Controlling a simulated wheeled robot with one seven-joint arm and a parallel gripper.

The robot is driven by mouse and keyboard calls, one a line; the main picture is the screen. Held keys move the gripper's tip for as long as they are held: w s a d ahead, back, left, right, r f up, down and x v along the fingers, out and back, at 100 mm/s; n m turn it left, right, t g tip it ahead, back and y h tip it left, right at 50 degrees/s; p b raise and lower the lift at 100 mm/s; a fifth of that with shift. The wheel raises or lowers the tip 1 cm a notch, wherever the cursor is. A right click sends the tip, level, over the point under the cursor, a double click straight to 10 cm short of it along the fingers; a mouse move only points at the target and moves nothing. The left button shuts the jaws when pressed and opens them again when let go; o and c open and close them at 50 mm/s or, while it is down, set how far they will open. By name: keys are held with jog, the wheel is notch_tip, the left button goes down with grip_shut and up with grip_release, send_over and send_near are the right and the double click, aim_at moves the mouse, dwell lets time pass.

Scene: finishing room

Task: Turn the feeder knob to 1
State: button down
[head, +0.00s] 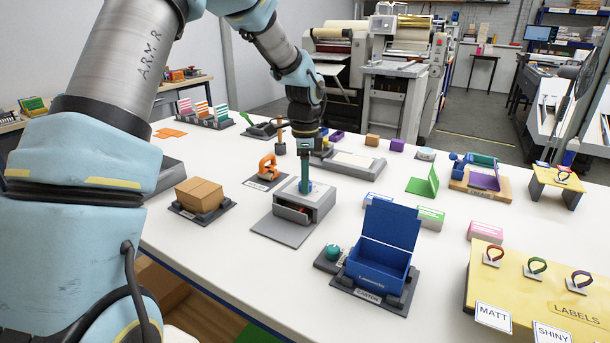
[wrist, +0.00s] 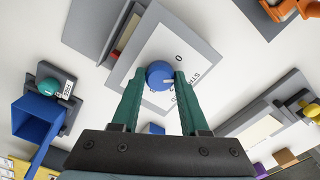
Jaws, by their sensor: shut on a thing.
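The feeder (head: 318,207) is a grey box on a grey base plate, with a partly open front drawer holding something red. Its knob (wrist: 160,73) is a round blue dial on the white top face. A light pointer mark on the knob faces right in the wrist view, toward partly covered lettering; a "0" is printed just above it. My gripper (head: 305,185) comes straight down over the feeder. In the wrist view its green fingers (wrist: 158,82) are shut on the knob, one on each side. Other dial marks are hidden by the fingers.
An open blue carton (head: 378,268) and a teal ball (head: 333,252) stand in front right. White table shows between them.

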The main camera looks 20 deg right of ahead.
jog(key=shift+m+p, duration=0.45)
jog(key=shift+m, duration=0.65)
jog(key=shift+c, duration=2.1)
grip_release()
notch_tip(320, 180, up, 11)
jog(key=b, duration=0.2)
jog(key=shift+f, duration=0.1)
